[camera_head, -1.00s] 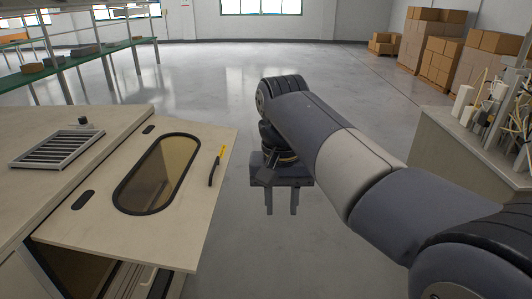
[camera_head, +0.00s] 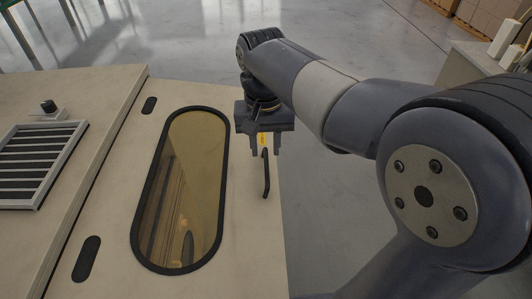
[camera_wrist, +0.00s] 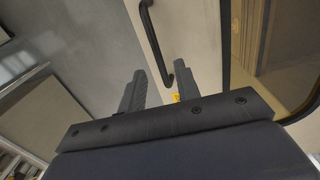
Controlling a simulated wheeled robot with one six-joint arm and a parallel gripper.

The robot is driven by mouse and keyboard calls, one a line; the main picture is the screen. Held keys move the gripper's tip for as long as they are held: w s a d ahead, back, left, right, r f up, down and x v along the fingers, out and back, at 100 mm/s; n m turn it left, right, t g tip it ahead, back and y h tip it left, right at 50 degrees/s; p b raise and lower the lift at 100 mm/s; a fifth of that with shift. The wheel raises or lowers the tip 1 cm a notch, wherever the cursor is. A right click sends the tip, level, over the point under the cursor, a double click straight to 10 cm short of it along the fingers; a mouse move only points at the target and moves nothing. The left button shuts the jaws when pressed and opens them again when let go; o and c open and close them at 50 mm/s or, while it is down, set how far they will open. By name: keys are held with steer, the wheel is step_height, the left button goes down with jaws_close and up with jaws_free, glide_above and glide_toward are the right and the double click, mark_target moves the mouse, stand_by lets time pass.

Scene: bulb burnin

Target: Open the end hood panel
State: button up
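The end hood panel (camera_head: 120,190) is a cream panel with a long oval amber window (camera_head: 185,190) framed in black. Its black bar handle (camera_head: 266,175) is near the panel's right edge, beside a small yellow label (camera_head: 262,139). My gripper (camera_head: 264,150) points down at the far end of the handle, with its two fingers apart. In the wrist view, the handle (camera_wrist: 153,45) runs up from between the open fingers (camera_wrist: 160,80), and the amber window (camera_wrist: 285,50) is at the right. I cannot tell whether the fingers touch the handle.
A louvred grille (camera_head: 35,165) and a small black knob (camera_head: 48,106) are on the cream top at the left. Black oval pieces (camera_head: 87,258) sit on the panel beside the window. Open grey floor (camera_head: 330,195) lies right of the panel. A bench (camera_head: 475,65) stands at the far right.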

mark_target(266, 162)
steer(key=shift+f, duration=1.65)
jaws_close()
